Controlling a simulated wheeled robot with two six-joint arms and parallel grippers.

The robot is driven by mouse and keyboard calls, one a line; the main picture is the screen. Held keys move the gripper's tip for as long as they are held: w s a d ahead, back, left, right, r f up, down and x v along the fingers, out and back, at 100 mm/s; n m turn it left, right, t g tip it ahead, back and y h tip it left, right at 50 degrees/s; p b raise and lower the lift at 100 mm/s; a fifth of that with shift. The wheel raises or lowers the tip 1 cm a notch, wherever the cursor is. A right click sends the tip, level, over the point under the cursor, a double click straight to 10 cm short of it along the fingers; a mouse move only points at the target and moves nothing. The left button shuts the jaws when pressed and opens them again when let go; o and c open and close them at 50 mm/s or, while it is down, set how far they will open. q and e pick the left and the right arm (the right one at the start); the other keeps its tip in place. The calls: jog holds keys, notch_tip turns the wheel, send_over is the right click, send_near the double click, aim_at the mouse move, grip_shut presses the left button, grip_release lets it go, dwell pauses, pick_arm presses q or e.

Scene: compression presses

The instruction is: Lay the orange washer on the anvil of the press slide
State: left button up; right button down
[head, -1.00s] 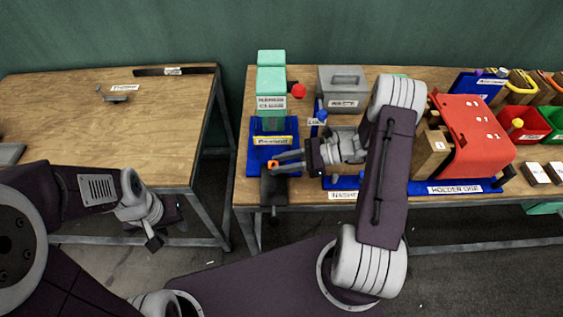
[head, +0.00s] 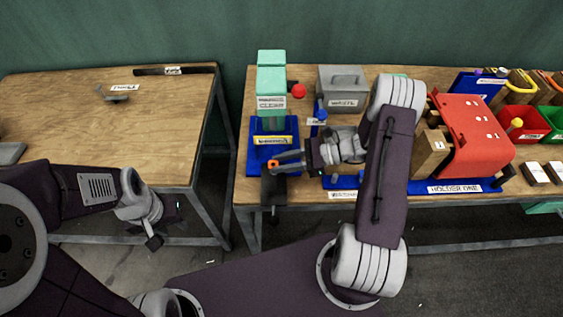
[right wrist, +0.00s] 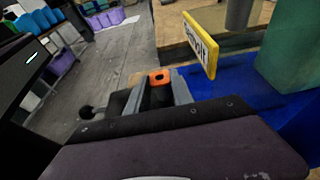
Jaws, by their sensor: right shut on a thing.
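The orange washer (head: 273,163) is held at the tips of my right gripper (head: 285,163), just in front of the press. In the right wrist view the washer (right wrist: 159,77) shows between the two grey fingers, its hole visible. The press (head: 271,85) is teal on a blue base (head: 257,152) with a yellow label. The black press slide (head: 274,189) sticks out at the table's front edge, just below the washer in the picture. I cannot make out its anvil, or whether the washer touches it. My left gripper (head: 154,240) hangs low at the left, its jaws unclear.
A red-knobbed lever (head: 298,90) is at the press's right side. A grey waste box (head: 342,88), a blue holder tray (head: 455,186) and a red fixture (head: 474,135) stand to the right. The left table (head: 110,115) is mostly clear, with a gap between tables.

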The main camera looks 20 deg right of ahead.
jog(key=shift+f, duration=0.1)
dwell(0.7)
jog(key=c, duration=1)
grip_release()
jog(key=shift+c, duration=0.2)
jog(key=b+v, duration=0.1)
jog(key=v, duration=0.8)
